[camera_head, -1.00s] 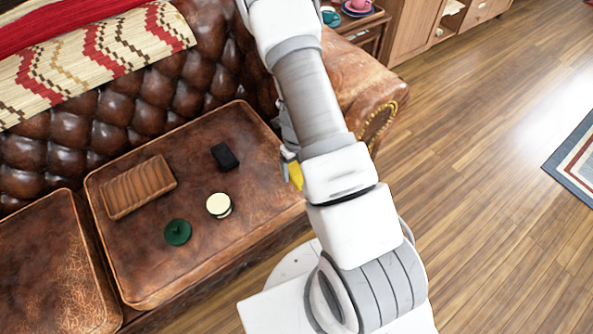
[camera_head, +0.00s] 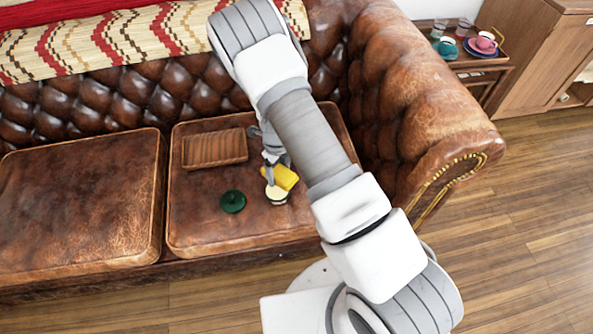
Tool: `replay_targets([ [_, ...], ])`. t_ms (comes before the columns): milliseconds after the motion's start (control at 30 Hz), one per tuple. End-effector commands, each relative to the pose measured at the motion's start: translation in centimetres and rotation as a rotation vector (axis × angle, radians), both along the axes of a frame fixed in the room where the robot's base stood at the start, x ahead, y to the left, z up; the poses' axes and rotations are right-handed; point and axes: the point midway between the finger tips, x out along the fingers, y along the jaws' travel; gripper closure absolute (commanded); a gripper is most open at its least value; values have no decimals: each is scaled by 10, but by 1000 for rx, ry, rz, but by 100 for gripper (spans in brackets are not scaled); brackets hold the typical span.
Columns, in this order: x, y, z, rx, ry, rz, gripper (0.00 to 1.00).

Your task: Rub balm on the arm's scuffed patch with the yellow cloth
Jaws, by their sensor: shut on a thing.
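My gripper (camera_head: 270,168) is shut on the yellow cloth (camera_head: 286,178) over the right seat cushion. The cloth is at the open cream-topped balm tin (camera_head: 276,196) and overlaps its upper edge; I cannot tell whether it touches the balm. The tin's green lid (camera_head: 233,201) lies on the cushion to the left of the tin. The brown leather sofa arm (camera_head: 430,100) stands to the right, with paler, worn-looking leather on its top and front; the exact scuffed patch is hard to make out.
A wooden tray (camera_head: 214,149) lies on the right cushion (camera_head: 200,232), behind the lid. The left cushion (camera_head: 80,200) is bare. A side table (camera_head: 490,72) with cups and glasses stands beyond the sofa arm. My arm hides part of the right cushion.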

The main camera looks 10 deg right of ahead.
Motion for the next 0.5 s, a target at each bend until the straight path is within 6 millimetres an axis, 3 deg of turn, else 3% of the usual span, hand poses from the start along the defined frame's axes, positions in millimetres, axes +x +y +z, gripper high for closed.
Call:
replay_targets([
  [267, 1, 8, -7, -2, 1, 26, 64],
  [500, 1, 8, -28, -1, 1, 25, 64],
])
